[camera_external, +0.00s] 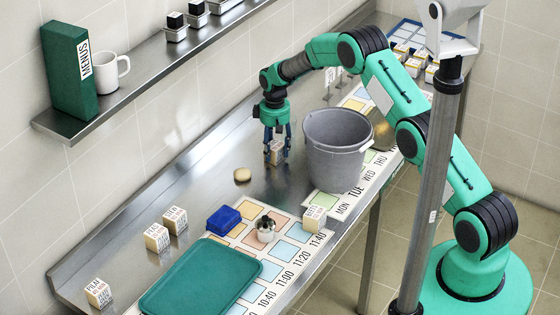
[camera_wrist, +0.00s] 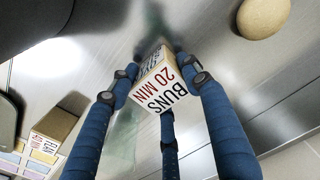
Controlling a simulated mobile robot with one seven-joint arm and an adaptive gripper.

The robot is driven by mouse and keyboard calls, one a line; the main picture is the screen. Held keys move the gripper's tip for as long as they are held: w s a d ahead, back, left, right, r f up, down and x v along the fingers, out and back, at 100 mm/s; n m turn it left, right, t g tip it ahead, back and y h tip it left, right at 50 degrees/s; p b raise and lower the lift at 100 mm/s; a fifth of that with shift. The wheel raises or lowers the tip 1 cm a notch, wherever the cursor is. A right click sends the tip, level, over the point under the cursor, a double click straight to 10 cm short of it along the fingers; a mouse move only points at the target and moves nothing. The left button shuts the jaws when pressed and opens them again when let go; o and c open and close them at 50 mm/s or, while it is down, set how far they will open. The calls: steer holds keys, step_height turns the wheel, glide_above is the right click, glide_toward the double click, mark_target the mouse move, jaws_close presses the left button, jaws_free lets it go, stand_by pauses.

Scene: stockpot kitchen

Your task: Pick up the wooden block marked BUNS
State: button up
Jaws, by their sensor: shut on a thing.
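The wooden block marked BUNS (camera_wrist: 160,82) is between the blue fingers of my gripper (camera_wrist: 160,80) in the wrist view. Its face reads "BUNS 20 MIN" and is turned toward the camera. In the external view my gripper (camera_external: 277,148) points down over the steel counter, left of the grey stockpot, with the block (camera_external: 276,153) between its fingertips. The fingers are shut on the block and partly cover it. I cannot tell whether the block touches the counter or is just above it.
The grey stockpot (camera_external: 337,150) stands close to the right of my gripper. A round bun-like thing (camera_external: 242,174) lies to the left. Other blocks (camera_external: 157,237), a blue box (camera_external: 223,219) and a green tray (camera_external: 200,279) are nearer the front. A wall shelf (camera_external: 150,75) is above left.

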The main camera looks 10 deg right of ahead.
mark_target(275, 145)
steer(key=shift+r, duration=5.05)
